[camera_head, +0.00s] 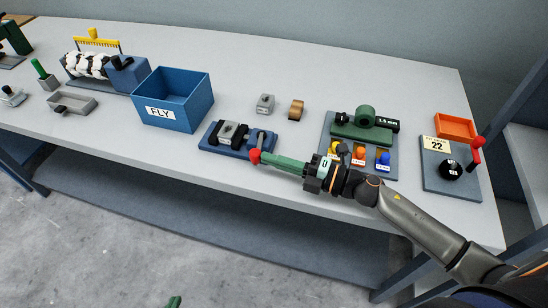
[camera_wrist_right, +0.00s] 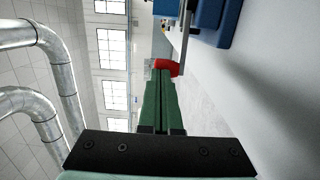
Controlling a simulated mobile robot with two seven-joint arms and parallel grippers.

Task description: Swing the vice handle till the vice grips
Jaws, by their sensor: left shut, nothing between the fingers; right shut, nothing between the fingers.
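The vice (camera_head: 211,142) has a blue base and dark jaws, with a grey block (camera_head: 230,131) sitting between them. I cannot tell whether the jaws press on the block. Its handle is a grey lever (camera_head: 261,139) with a red knob (camera_head: 255,156) at the table's front edge. My right gripper (camera_head: 273,160) is shut and empty, its green fingertips at the right side of the knob. In the right wrist view the red knob (camera_wrist_right: 167,68) is just beyond the fingertips (camera_wrist_right: 160,80), touching or nearly so. My left gripper (camera_head: 174,302) shows only a green tip at the bottom edge, shut and empty.
A blue FLY box (camera_head: 187,119) stands left of the vice. A grey block (camera_head: 265,104) and a brown piece (camera_head: 296,109) lie behind it. A panel with coloured knobs and a green device (camera_head: 365,125) stands right, close to my right arm. The floor in front is clear.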

